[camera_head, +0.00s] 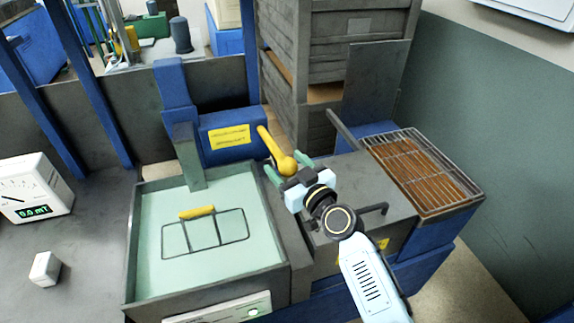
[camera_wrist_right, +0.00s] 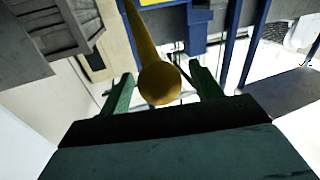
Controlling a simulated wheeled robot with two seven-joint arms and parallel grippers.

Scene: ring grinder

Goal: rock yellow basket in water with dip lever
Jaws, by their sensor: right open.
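The yellow basket shows in the head view as a yellow handle (camera_head: 197,212) above a dark wire frame (camera_head: 205,233) in the pale green water (camera_head: 160,275) of the square tank. The dip lever (camera_head: 270,145) is a yellow rod with a ball knob, sloping down to the right from the blue housing. My right gripper (camera_head: 288,168) is open at the knob. In the right wrist view the knob (camera_wrist_right: 160,84) lies between its two green fingers, with visible gaps on both sides. My left gripper is out of view.
A wire rack (camera_head: 425,170) over a brown tray is right of my right arm. Grey stacked crates (camera_head: 345,60) stand behind the lever. A meter (camera_head: 32,187) and a small white block (camera_head: 45,268) sit on the grey surface at left, which has free room.

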